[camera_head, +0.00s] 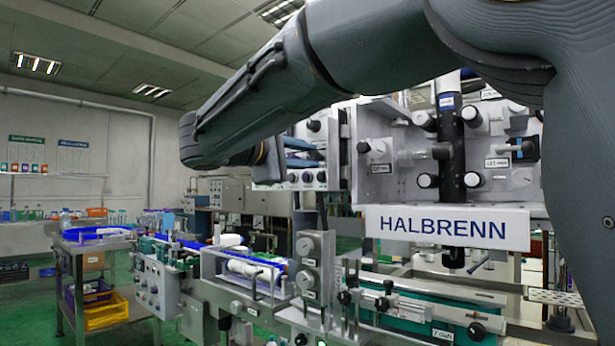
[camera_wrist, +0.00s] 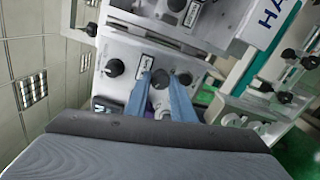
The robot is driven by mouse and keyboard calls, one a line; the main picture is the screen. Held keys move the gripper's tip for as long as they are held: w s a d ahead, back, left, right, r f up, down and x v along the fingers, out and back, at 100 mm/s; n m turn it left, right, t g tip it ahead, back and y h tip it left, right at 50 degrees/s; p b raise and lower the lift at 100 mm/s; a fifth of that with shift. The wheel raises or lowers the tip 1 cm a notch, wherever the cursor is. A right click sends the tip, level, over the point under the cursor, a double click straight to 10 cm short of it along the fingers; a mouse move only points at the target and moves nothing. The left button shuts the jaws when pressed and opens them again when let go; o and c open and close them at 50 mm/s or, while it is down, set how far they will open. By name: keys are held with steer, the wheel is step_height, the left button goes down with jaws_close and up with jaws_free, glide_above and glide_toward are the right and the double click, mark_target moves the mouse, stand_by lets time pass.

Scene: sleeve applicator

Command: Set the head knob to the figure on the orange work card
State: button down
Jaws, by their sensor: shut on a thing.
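In the wrist view, the two blue fingers of my gripper (camera_wrist: 160,78) reach up to a pale machine panel and are shut on a dark round knob (camera_wrist: 160,79). The fingers cover its sides, and I cannot read its setting. A white label (camera_wrist: 144,65) with dark print sits just left of the knob, too small to read. Another dark knob (camera_wrist: 115,68) stands free farther left on the same panel. In the head view, my arm crosses in front of the machine, and the grasp is not clear there. I cannot make out an orange work card in either view.
The HALBRENN sign (camera_head: 446,228) hangs under the machine's head, with several knobs and clamps close above it. A conveyor (camera_head: 250,268) with white bottles runs below. A side table with a yellow crate (camera_head: 107,312) stands at left. The green floor is open around it.

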steer(key=m+b, duration=0.1)
steer(key=b, duration=0.1)
steer(key=m+b, duration=0.3)
steer(key=shift+f+m+b, duration=0.3)
steer(key=shift+b, duration=0.1)
steer(key=m+b, duration=0.4)
steer(key=b, duration=0.1)
steer(key=shift+m+b, duration=0.3)
steer(key=m+b, duration=0.4)
steer(key=b, duration=0.1)
steer(key=shift+r, duration=0.1)
steer(key=shift+r+m+b, duration=0.15)
steer(key=shift+m+b, duration=1.2)
steer(key=shift+m, duration=0.35)
steer(key=shift+r, duration=0.1)
steer(key=c, duration=1.5)
jaws_free()
steer(key=shift+s, duration=0.1)
